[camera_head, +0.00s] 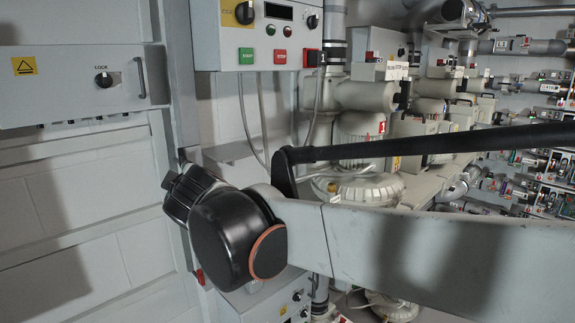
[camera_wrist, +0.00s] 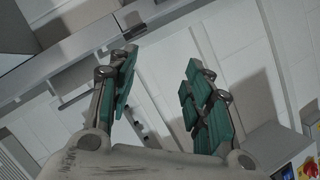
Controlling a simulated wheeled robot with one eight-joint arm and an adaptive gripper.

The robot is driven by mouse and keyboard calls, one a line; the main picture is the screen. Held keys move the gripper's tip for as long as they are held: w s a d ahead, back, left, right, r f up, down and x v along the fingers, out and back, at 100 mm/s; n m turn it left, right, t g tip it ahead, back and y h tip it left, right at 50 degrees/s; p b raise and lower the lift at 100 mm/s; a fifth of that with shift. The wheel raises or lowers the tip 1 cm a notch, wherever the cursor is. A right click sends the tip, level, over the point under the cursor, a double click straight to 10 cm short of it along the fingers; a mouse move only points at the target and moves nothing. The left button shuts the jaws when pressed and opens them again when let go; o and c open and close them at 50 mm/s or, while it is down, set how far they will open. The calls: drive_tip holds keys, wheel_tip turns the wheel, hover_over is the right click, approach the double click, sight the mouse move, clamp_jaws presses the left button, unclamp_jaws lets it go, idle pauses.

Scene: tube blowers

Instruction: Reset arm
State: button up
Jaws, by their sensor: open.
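My gripper (camera_wrist: 158,88) shows in the wrist view with its two green-padded fingers spread apart. It is open and nothing is between the fingers. Behind the fingers are pale wall panels and a grey ledge. In the head view my arm crosses the picture from the right edge to a black rounded joint left of centre. The gripper itself cannot be made out in the head view.
A grey lock box (camera_head: 80,86) is on the white wall at left. A control box (camera_head: 268,35) with green and red buttons hangs at top centre. Cream blower machines (camera_head: 362,125) stand behind my arm. Shelves (camera_head: 535,170) with many small parts are at right.

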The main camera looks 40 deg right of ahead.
drive_tip(key=s+a+f+m+g+y+b, duration=0.1)
drive_tip(key=s+a+f+m+g+b, duration=0.1)
drive_tip(key=s+f+b, duration=0.2)
drive_tip(key=s+a+f+m+g+y+b, duration=0.1)
drive_tip(key=s+f+b, duration=0.4)
drive_tip(key=s+f, duration=0.5)
drive_tip(key=s+a+f+m+g+y+b, duration=0.2)
drive_tip(key=s+f, duration=0.5)
drive_tip(key=f, duration=1.4)
drive_tip(key=a+m+g+b, duration=0.1)
drive_tip(key=m+b, duration=0.1)
drive_tip(key=shift+a+g+b, duration=0.25)
drive_tip(key=shift+g+b, duration=0.05)
drive_tip(key=shift+g, duration=0.1)
